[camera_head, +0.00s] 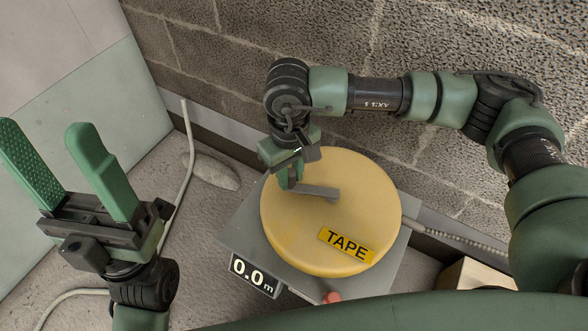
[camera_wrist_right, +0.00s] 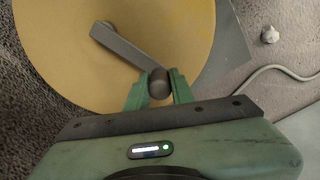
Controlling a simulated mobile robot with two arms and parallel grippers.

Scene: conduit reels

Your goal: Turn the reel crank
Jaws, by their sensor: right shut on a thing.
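The yellow round reel (camera_head: 300,235) lies flat on a grey base (camera_head: 240,228) and carries a label reading TAPE (camera_head: 346,244). Its grey crank arm (camera_head: 318,191) runs from the reel's middle toward the far left. My right gripper (camera_head: 290,178) is over the far left part of the reel. In the right wrist view its fingers (camera_wrist_right: 160,88) are shut on the dark knob (camera_wrist_right: 159,84) at the end of the crank arm (camera_wrist_right: 122,46). My left gripper (camera_head: 68,170) is open and empty, left of the reel, its green fingers spread.
A display on the base reads 0.0 m (camera_head: 252,276). A red knob (camera_head: 332,297) sits at the base's front. A pale cable (camera_head: 186,150) runs along the floor at left. A block wall (camera_head: 220,70) stands behind. A wooden box (camera_head: 470,277) is at right.

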